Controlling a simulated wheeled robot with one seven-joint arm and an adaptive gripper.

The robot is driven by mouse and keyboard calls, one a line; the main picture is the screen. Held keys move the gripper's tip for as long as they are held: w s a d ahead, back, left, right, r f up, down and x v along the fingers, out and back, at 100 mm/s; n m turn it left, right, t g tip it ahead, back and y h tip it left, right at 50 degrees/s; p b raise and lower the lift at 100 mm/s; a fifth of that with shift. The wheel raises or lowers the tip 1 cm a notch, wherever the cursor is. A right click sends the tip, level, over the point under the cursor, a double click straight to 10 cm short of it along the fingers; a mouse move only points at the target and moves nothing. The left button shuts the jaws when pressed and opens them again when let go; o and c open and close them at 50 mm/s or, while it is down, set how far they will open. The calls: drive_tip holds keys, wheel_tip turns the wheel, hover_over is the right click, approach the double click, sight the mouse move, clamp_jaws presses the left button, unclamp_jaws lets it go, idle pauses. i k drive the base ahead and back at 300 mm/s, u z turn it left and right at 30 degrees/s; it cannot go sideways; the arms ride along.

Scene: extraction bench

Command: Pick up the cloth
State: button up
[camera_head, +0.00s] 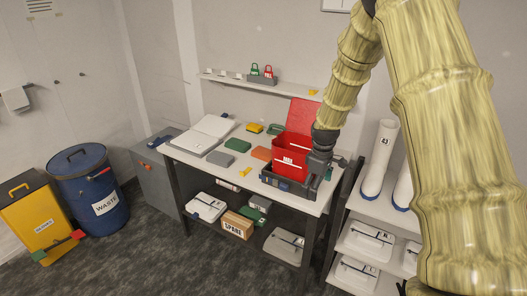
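I cannot tell for certain which item is the cloth. Several small, flat, cloth-like pieces lie on the bench top (210,172): a green one (238,145), an orange one (262,154), a grey one (220,158) and a yellow one (254,128). A white piece (15,98) that looks like a towel hangs on the far left wall. My gripper (316,172) is dark and points down at the right of the bench, beside an open red box (291,157). Its fingers are too small and dark to show whether they are open or what they touch.
A dark grey tray (284,187) sits at the bench's front right, by the red box. A white case (212,128) lies at the left. A shelf (225,79) runs behind. A blue waste drum (88,188) and yellow bin (35,215) stand left.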

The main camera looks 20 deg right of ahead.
sight(265, 154)
drive_tip(key=i, duration=1.95)
